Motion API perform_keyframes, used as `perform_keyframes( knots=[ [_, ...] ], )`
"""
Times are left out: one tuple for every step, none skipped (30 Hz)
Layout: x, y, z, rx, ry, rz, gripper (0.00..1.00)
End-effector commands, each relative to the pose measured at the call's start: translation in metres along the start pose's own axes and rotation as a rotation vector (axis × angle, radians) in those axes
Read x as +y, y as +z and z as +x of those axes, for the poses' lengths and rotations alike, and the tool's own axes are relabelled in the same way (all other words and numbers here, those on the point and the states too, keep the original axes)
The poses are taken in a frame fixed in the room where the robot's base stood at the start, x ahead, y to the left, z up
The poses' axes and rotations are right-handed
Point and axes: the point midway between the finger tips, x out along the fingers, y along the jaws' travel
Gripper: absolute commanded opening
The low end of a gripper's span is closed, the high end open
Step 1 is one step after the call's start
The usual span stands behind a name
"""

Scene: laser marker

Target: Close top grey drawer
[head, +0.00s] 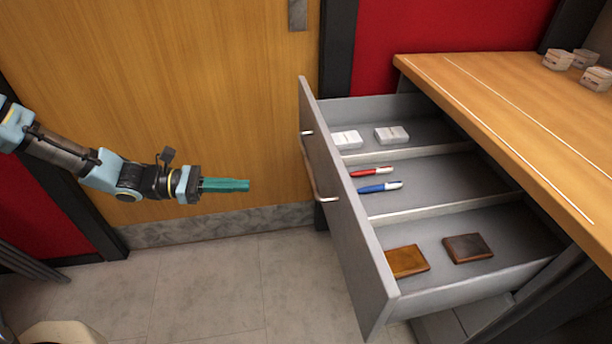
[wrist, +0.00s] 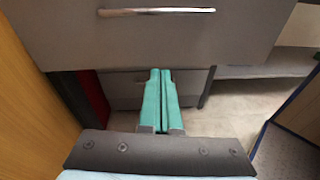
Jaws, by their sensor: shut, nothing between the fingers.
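The top grey drawer (head: 345,205) stands pulled out from under the wooden desk in the head view. Its front panel faces left and carries a silver bar handle (head: 318,180). In the wrist view the drawer front (wrist: 155,40) fills the top, with its handle (wrist: 156,11) near the upper edge. My gripper (head: 247,185) is left of the drawer front, apart from it, its teal fingers pointing right toward the panel. In the wrist view the fingers (wrist: 160,72) are together and empty, appearing below the handle.
Inside the drawer are white boxes (head: 391,135), a red pen (head: 371,172), a blue pen (head: 379,187) and brown wallets (head: 468,248) in separate compartments. The wooden desktop (head: 500,110) is above right. A wooden door (head: 180,90) stands behind my arm. The floor left of the drawer is clear.

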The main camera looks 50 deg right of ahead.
Motion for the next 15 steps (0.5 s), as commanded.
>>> perform_keyframes(
  knots=[
    [0.006, -0.003, 0.009, -0.051, 0.026, -0.030, 0.00],
    [0.010, -0.003, 0.012, -0.074, 0.040, -0.045, 0.00],
    [0.014, -0.002, 0.016, -0.100, 0.055, -0.061, 0.00],
    [0.017, -0.002, 0.018, -0.116, 0.064, -0.071, 0.00],
    [0.019, -0.001, 0.019, -0.129, 0.072, -0.079, 0.00],
    [0.021, -0.001, 0.021, -0.141, 0.078, -0.086, 0.00],
    [0.022, 0.000, 0.022, -0.147, 0.081, -0.089, 0.00],
    [0.023, 0.001, 0.024, -0.151, 0.084, -0.091, 0.00],
    [0.024, 0.001, 0.027, -0.154, 0.085, -0.093, 0.00],
    [0.024, 0.002, 0.029, -0.154, 0.085, -0.094, 0.00],
    [0.024, 0.003, 0.032, -0.154, 0.085, -0.093, 0.00],
    [0.024, 0.004, 0.037, -0.153, 0.084, -0.093, 0.00],
    [0.024, 0.004, 0.042, -0.152, 0.082, -0.092, 0.00],
    [0.024, 0.005, 0.047, -0.152, 0.081, -0.093, 0.00],
    [0.025, 0.007, 0.054, -0.153, 0.082, -0.094, 0.00]
  ],
)
